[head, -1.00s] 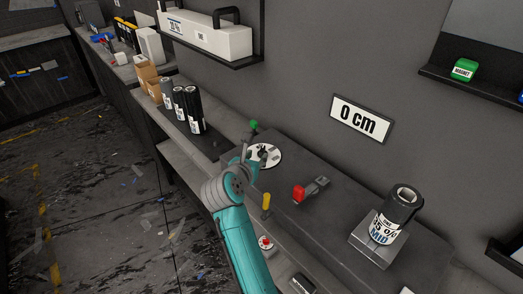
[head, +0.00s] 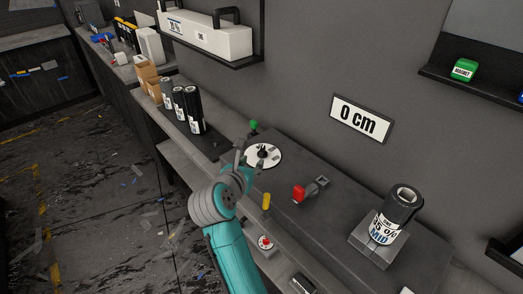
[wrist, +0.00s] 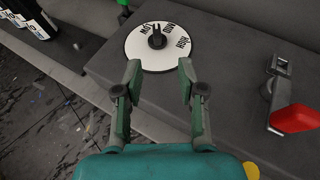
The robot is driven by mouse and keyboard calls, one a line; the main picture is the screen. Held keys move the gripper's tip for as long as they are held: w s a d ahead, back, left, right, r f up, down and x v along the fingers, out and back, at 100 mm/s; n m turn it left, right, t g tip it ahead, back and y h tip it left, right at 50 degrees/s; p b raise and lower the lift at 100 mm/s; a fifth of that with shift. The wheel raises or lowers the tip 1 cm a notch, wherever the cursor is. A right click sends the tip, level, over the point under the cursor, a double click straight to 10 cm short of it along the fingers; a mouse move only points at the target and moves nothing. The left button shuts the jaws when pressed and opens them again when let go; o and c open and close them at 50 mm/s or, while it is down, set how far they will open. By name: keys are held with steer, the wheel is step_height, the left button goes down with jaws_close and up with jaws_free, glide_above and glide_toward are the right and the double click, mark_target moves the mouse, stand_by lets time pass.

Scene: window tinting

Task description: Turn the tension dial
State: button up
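The tension dial (head: 263,156) is a white disc with black lettering and a black knob at its centre. It lies on the dark bench top. In the wrist view the dial (wrist: 160,60) shows just beyond my fingertips, with the knob upright in the middle. Which label the knob points to is hard to tell. My gripper (wrist: 158,78) is open and empty, its two fingers spread at the near edge of the dial, apart from the knob. In the head view my gripper (head: 241,154) is at the dial's left side.
A red-handled lever (head: 300,193) and a yellow knob (head: 266,201) are right of my arm. A green knob (head: 254,124) stands behind the dial. Black film rolls (head: 190,108) stand left. A labelled roll (head: 386,224) sits right. A wall sign (head: 361,118) reads 0 cm.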

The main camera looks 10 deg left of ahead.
stand_by(0.3)
steer(key=v, duration=1.2)
